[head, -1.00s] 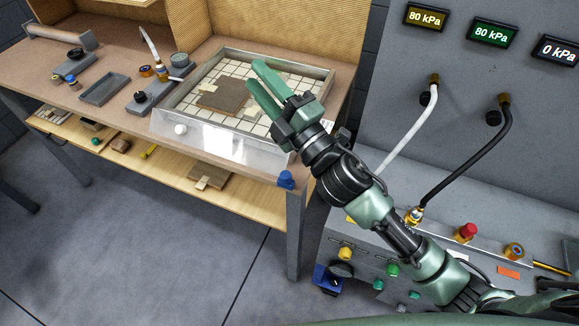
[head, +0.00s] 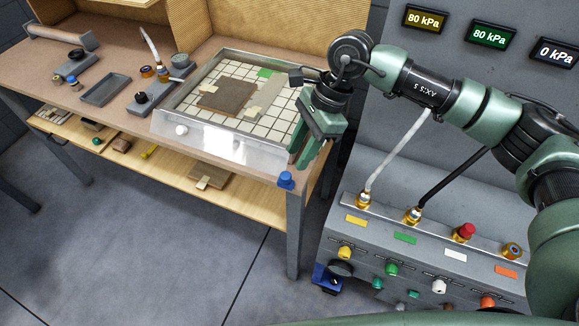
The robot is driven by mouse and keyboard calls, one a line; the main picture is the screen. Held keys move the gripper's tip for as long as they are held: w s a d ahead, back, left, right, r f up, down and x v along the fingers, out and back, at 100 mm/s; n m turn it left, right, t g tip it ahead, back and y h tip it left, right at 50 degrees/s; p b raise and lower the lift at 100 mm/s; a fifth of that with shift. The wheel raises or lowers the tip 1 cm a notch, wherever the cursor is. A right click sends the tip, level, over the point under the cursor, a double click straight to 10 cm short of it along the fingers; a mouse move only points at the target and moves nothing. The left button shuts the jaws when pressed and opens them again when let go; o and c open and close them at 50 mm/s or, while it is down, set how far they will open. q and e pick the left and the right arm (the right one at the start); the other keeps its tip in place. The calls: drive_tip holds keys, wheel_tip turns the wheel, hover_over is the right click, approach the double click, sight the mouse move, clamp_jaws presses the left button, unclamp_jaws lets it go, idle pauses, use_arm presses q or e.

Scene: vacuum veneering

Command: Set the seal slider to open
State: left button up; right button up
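No part is labelled as the seal slider, so I cannot tell for certain which one it is. Coloured knobs sit at slots on the grey console front: yellow (head: 345,252), green (head: 391,269), white (head: 439,286) and orange (head: 487,301). A blue knob (head: 286,179) is at the bench's front right corner, and a white knob (head: 181,130) is on the metal tray's front wall. My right gripper (head: 298,157) points down by the tray's right front corner, just above the blue knob. Its fingers look slightly apart, with nothing seen between them. My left gripper is out of view.
The tray (head: 215,142) holds a gridded bed with a brown sheet (head: 228,97). Small tools and a dark dish (head: 105,89) lie left on the bench. White and black hoses (head: 437,187) run down to the console. Displays read 80, 80 and 0 kPa (head: 555,53).

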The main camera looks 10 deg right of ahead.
sight(287, 174)
drive_tip(key=p+x, duration=0.1)
drive_tip(key=x, duration=0.5)
drive_tip(key=shift+a+p, duration=0.15)
drive_tip(key=shift+p, duration=0.15)
clamp_jaws()
idle(1.0)
